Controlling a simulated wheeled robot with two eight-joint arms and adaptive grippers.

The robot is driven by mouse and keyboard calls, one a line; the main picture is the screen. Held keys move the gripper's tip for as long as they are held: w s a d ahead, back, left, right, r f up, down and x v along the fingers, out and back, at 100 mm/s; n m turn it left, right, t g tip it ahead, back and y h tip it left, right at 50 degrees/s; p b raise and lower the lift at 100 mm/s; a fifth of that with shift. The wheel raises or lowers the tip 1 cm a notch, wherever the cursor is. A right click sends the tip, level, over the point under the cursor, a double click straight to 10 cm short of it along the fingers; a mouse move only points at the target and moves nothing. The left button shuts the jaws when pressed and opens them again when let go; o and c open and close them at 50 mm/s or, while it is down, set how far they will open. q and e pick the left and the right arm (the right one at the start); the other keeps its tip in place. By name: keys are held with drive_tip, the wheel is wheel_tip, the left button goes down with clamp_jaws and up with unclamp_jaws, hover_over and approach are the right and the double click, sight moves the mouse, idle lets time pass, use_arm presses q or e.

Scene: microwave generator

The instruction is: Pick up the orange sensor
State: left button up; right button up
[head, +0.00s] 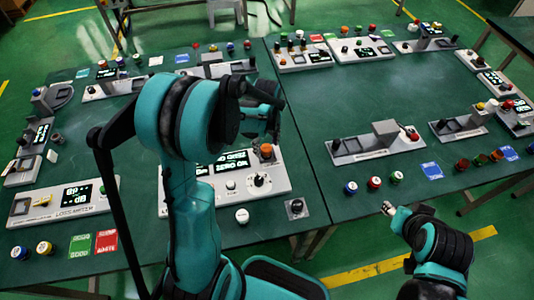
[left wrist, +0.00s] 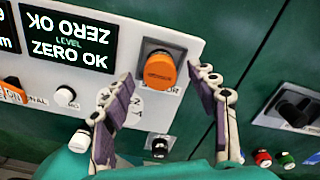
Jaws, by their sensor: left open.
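The orange sensor (left wrist: 160,70) is a round orange knob-like piece in a grey square mount on a white panel. In the head view the orange sensor (head: 266,151) shows near the panel's right end. My left gripper (left wrist: 160,78) is open, with one finger to the left of the sensor and one to the right in the left wrist view. Gaps show between the fingers and the sensor; their height over it is hard to tell. In the head view my left arm hides part of the panel. My right gripper (head: 389,208) is at the table's front edge, its opening unclear.
The white panel (head: 270,187) carries a lit "ZERO OK" display (left wrist: 68,45) and a dial (head: 259,180). A small black-knobbed block (head: 296,208) lies right of it. Other instruments line the green tables. Colored knobs (head: 374,182) stand near the right table's front edge. Its middle is clear.

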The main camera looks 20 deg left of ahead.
use_arm(q)
wheel_tip(320, 180, down, 2)
drive_tip(key=shift+f, duration=0.2)
drive_tip(key=shift+r, duration=0.1)
drive_tip(key=c, duration=1.3)
drive_tip(key=shift+r, duration=0.1)
